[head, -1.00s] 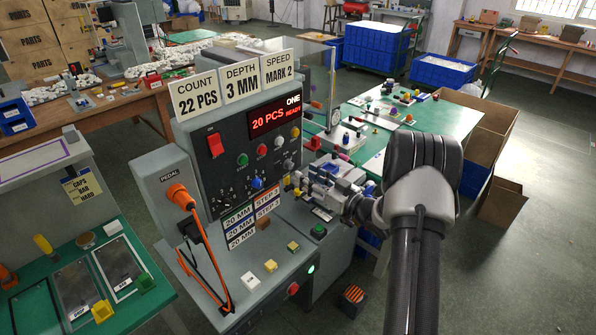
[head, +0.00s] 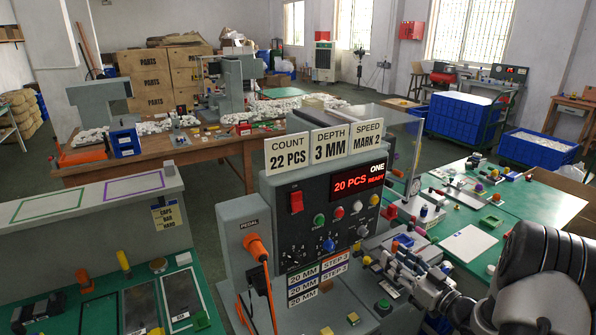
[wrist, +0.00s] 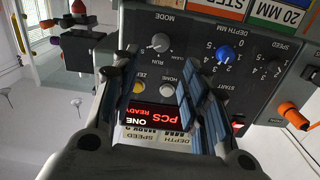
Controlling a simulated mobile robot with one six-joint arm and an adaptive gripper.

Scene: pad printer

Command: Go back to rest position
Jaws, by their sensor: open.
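My gripper (head: 400,262) is in front of the right side of the grey pad printer panel (head: 318,215), low in the head view, at the end of my arm. In the wrist view my gripper (wrist: 158,90) has its two fingers apart with nothing between them. The display (head: 358,183) reads 20 PCS READY in the head view. Whether the fingers touch the machine cannot be told.
A green table (head: 555,215) with small parts stands right of the machine. A green bench (head: 60,315) with trays is at the lower left. An orange pedal plug (head: 257,246) and its cable hang at the machine's left. Open floor (head: 215,185) shows behind the machine.

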